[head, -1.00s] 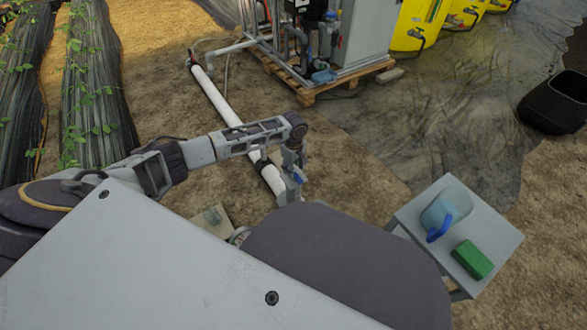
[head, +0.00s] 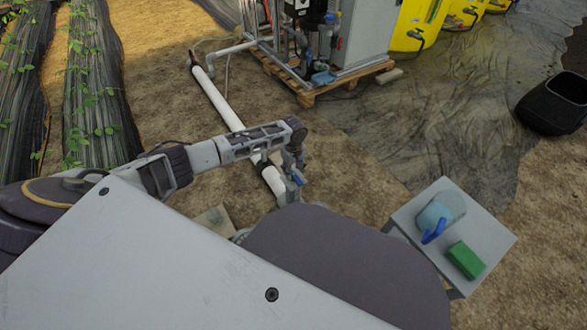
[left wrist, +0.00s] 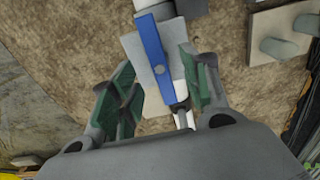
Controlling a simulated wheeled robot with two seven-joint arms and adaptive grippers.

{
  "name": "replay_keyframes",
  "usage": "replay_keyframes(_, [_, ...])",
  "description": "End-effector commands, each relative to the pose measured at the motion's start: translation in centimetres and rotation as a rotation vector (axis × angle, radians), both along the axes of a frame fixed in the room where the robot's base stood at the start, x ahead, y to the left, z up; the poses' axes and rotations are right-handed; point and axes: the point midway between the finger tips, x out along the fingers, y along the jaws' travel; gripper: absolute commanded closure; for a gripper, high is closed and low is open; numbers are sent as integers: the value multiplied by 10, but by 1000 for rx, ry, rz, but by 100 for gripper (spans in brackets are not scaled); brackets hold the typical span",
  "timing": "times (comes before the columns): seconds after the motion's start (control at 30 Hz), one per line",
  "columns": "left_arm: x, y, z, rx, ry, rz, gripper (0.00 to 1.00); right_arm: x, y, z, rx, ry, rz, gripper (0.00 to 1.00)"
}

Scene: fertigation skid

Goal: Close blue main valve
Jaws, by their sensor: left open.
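The blue main valve shows as a blue lever handle (head: 298,180) at the near end of the white pipe (head: 222,102) in the head view. In the left wrist view the handle (left wrist: 153,45) is a long flat blue bar over a grey valve body. My left gripper (left wrist: 158,66) is open, its green-padded fingers on either side of the handle's line, with visible gaps. In the head view my left gripper (head: 292,168) points down at the valve, and its fingers are small and partly hidden. I cannot tell the exact height between fingers and handle. My right gripper is out of view.
A small grey table (head: 487,238) at the right holds a light-blue jug (head: 434,214) and a green block (head: 465,260). The skid stands on a wooden pallet (head: 307,98) at the back, beside yellow tanks (head: 413,28). A black tub (head: 552,103) sits far right.

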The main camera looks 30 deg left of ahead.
Motion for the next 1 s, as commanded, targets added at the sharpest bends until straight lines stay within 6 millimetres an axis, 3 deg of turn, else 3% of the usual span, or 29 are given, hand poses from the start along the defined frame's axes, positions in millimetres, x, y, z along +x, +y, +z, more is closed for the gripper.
replay_keyframes(0.43, [0,0,-3,0,0,0,54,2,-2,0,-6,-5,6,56])
replay_keyframes(1.0, [0,-1,-31,-1,1,1,54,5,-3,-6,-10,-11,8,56])
